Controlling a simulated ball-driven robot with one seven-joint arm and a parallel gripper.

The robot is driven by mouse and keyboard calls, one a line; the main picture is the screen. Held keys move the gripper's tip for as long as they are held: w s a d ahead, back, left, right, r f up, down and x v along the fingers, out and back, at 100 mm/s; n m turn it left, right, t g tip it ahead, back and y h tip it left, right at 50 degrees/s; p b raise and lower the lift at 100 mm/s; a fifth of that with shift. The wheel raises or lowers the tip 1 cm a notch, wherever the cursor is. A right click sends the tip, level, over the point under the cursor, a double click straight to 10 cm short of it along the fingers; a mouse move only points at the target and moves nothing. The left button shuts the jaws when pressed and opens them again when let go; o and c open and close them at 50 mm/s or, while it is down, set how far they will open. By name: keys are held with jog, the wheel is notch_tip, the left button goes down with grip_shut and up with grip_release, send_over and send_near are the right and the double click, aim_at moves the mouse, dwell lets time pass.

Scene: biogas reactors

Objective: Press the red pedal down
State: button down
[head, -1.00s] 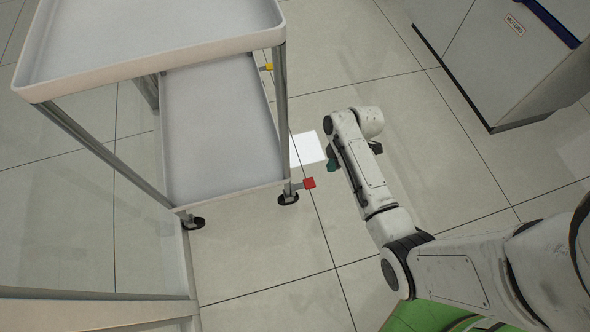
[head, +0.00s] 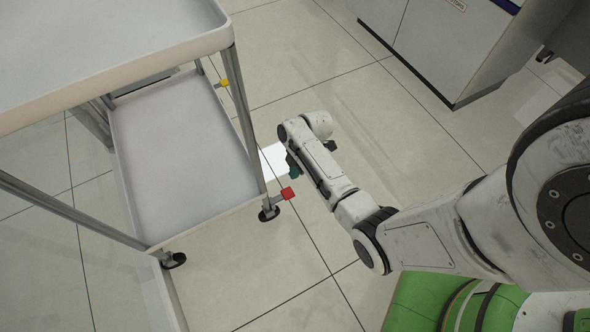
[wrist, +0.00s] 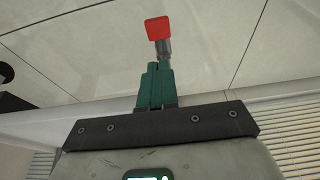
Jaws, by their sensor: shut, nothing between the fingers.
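The red pedal (head: 288,194) is a small red block on a short grey stem, low at the near right corner of the trolley, beside a caster. My gripper (head: 292,165), with teal fingers, is low over the floor just beyond the pedal in the head view, partly hidden by my arm. In the wrist view the shut, empty fingers (wrist: 157,67) point toward the red pedal (wrist: 158,28) and its grey stem. The pedal lies just past the fingertips, almost in line with them. I see no clear contact.
The white trolley (head: 120,60) has two trays and metal posts, standing left of my arm. A yellow pedal (head: 223,83) is at its far right corner. A white patch (head: 272,158) lies on the floor near the gripper. A grey cabinet (head: 440,45) stands at the back right. Tiled floor between is clear.

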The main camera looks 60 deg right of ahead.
jog(key=b, duration=0.5)
send_near(288, 193)
jog(key=x, duration=0.5)
jog(key=shift+w+a+f, duration=0.15)
jog(key=shift+w+a, duration=0.05)
jog(key=shift+f, duration=0.55)
